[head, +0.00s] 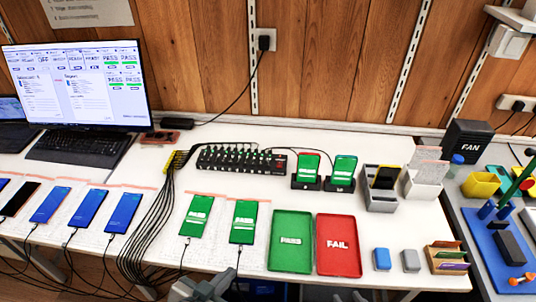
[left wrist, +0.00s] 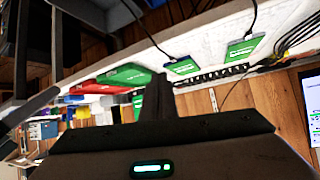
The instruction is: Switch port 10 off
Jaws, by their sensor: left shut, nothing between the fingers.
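The black USB hub (head: 240,160) lies on the white table behind the phones, with a row of switches and plugged cables along it. Its port numbers are too small to read, so I cannot pick out port 10. The hub also shows in the left wrist view (left wrist: 212,75), beyond the fingers. My left gripper (head: 207,289) is at the bottom edge of the head view, in front of the table and well away from the hub. Its fingers (left wrist: 157,97) are shut and empty. My right gripper (head: 345,296) shows only as a grey sliver at the bottom edge.
Two green PASS phones (head: 196,217) lie in front of the hub. A green tray (head: 291,262) and a red tray (head: 338,268) lie to their right. Black cables (head: 160,225) run down the table's front. The monitor (head: 78,85) shows port tiles. Two phones stand in docks (head: 340,184).

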